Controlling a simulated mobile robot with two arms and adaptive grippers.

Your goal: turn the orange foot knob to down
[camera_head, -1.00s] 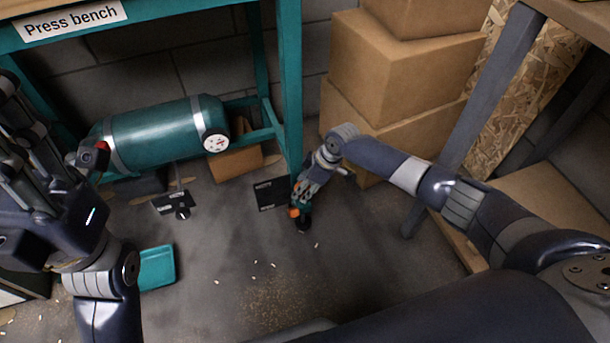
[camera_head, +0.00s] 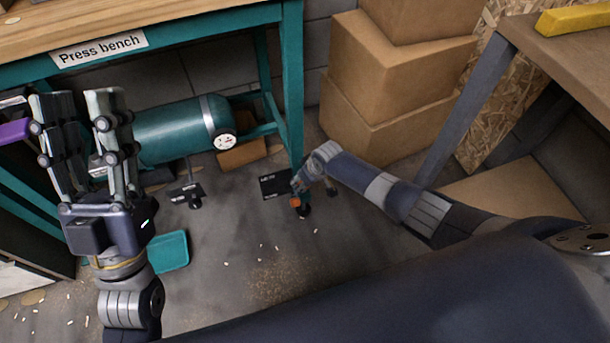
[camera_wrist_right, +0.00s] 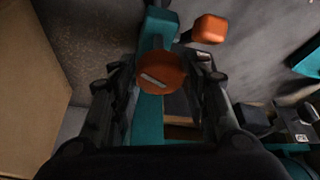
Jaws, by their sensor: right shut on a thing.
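The orange foot knob (camera_wrist_right: 160,74) is a round disc with a pale slot mark, seen between the fingers of my right gripper (camera_wrist_right: 160,88) in the right wrist view. In the head view the knob (camera_head: 295,202) is a small orange spot low at the foot of the bench's front right leg (camera_head: 292,120). My right gripper (camera_head: 300,190) is down there, shut on it, and covers part of it. My left gripper (camera_head: 88,145) is raised at the left with its fingers pointing up and spread apart, holding nothing visible.
A green tank (camera_head: 185,128) lies under the press bench (camera_head: 150,22). Stacked cardboard boxes (camera_head: 385,80) stand right of the leg. A dark labelled plate (camera_head: 273,187) lies beside the foot. A teal tray (camera_head: 168,252) is on the floor. A second orange block (camera_wrist_right: 210,28) shows in the wrist view.

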